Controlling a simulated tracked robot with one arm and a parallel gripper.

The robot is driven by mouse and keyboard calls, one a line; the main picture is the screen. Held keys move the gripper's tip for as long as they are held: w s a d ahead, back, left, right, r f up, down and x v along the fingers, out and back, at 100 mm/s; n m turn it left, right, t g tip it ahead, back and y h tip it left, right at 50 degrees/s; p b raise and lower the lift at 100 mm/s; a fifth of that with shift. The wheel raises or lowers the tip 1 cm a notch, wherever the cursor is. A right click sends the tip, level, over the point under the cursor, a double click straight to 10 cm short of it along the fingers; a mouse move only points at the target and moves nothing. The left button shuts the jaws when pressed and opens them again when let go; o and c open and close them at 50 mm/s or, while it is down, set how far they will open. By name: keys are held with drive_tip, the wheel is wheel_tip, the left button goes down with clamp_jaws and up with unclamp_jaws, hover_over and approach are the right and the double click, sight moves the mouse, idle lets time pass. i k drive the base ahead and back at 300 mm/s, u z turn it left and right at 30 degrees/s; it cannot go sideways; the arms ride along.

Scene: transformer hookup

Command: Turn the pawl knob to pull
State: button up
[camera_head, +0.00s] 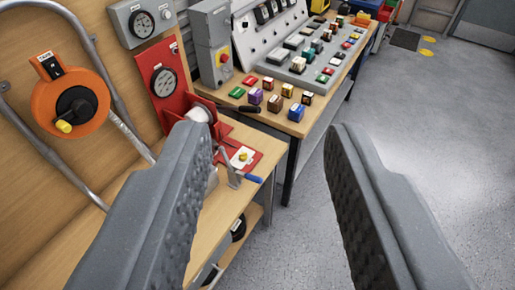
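My gripper (268,138) is open and empty, with its two grey fingers wide apart in the foreground. An orange round device (68,100) with a black hub hangs on the wooden panel at the left. A yellow knob (64,127) sticks out at its hub, left of my left finger and apart from it. A red stand (168,88) with a gauge and a white drum is on the bench behind my left finger. Its base carries a small yellow knob (243,157) and a blue-tipped lever (253,179). I cannot tell which knob is the pawl knob; no setting is readable.
A grey tube frame (93,58) runs around the orange device. A grey gauge box (142,22) and a switch box (211,48) stand above the bench. A second table (291,125) holds several coloured blocks. Open grey floor (446,150) lies at the right.

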sight(243, 156)
drive_tip(key=z, duration=0.35)
drive_tip(key=i, duration=1.5)
drive_tip(key=u, duration=0.45)
